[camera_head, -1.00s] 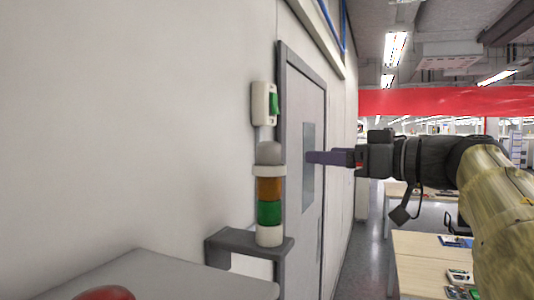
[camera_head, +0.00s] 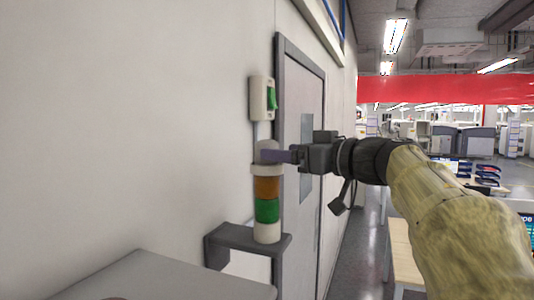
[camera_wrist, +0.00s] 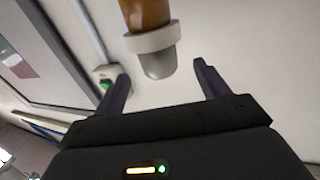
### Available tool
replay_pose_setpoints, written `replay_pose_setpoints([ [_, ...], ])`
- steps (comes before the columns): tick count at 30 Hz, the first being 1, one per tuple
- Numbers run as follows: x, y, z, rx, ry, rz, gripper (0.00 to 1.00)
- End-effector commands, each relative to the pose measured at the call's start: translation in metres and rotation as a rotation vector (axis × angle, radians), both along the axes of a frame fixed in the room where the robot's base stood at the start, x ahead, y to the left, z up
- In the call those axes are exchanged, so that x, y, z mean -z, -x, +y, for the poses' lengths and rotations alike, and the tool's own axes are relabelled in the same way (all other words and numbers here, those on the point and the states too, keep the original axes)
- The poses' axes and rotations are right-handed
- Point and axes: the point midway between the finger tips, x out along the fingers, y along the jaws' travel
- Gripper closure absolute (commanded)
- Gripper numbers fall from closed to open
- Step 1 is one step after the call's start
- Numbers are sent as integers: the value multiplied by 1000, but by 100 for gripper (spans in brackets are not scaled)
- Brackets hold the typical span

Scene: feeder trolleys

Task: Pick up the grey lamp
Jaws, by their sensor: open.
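The grey lamp (camera_head: 267,145) is the domed top of a signal tower with a white collar (camera_head: 266,169) and orange, green and white sections below. In the wrist view the grey lamp (camera_wrist: 159,65) hangs upside down in the picture, between the two fingertips sideways. My gripper (camera_head: 265,156) is open and its purple fingers come from the right at the lamp's height, covering part of it. In the wrist view my gripper (camera_wrist: 162,71) shows a gap on both sides of the lamp. Contact is not visible.
The tower stands on a grey bracket (camera_head: 235,241) by the white wall. A white switch box with a green button (camera_head: 262,98) is just above and behind the lamp. A grey door (camera_head: 305,150) lies behind. A grey surface (camera_head: 150,278) is at lower left.

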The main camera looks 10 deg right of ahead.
Motion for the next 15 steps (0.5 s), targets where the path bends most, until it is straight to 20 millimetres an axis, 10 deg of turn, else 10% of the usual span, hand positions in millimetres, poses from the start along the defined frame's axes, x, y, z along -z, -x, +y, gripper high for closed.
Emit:
replay_pose_setpoints([
  [15, -1, -32, 24, -1, 1, 1, 26],
])
